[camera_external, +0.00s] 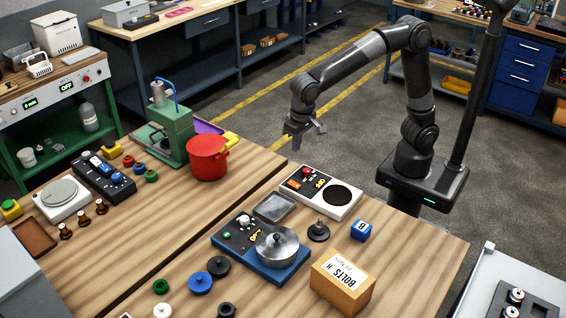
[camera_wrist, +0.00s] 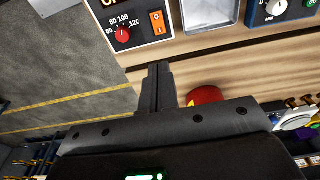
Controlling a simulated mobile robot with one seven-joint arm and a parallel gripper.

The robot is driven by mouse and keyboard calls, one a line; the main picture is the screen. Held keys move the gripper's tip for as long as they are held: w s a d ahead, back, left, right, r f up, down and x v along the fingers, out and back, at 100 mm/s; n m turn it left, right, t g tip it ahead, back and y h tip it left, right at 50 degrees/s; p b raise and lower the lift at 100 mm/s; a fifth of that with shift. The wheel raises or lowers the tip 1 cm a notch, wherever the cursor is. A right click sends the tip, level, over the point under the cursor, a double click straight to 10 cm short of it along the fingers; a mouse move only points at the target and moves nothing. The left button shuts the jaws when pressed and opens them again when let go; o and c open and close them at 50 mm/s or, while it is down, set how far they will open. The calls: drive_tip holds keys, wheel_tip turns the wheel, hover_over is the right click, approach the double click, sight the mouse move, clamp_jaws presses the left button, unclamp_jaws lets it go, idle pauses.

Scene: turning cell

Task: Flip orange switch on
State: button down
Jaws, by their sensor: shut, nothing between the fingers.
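The orange switch (camera_wrist: 157,22) is a small rocker on the black panel of a white hotplate unit, right of a red knob (camera_wrist: 122,34) in the wrist view. In the external view the white unit (camera_external: 338,206) lies near the table's far edge, with a round black plate and a display reading OFF; the switch (camera_external: 294,184) is tiny there. My gripper (camera_external: 305,143) hangs above and beyond the unit, apart from it. In the wrist view its fingers (camera_wrist: 157,68) are together, empty, just below the switch in the picture.
A red pot (camera_external: 207,158) stands left of my gripper, beside a green press (camera_external: 176,135). A blue hotplate (camera_external: 245,264) with a metal pan (camera_external: 277,246), a grey tray (camera_external: 274,207) and a cardboard box (camera_external: 340,285) stand nearer. Beyond the table edge is open floor.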

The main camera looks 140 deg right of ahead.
sight(291, 182)
drive_tip(key=shift+f, duration=0.2)
drive_tip(key=f, duration=0.4)
drive_tip(key=d+f, duration=0.1)
drive_tip(key=f, duration=0.8)
drive_tip(key=shift+d+f, duration=0.35)
drive_tip(key=shift+d, duration=0.05)
drive_tip(key=shift+f, duration=0.15)
drive_tip(key=shift+a+r, duration=0.25)
drive_tip(key=shift+a, duration=0.5)
drive_tip(key=shift+r, duration=0.1)
wheel_tip(291, 182, up, 14)
drive_tip(key=d, duration=0.1)
drive_tip(key=shift+d, duration=0.4)
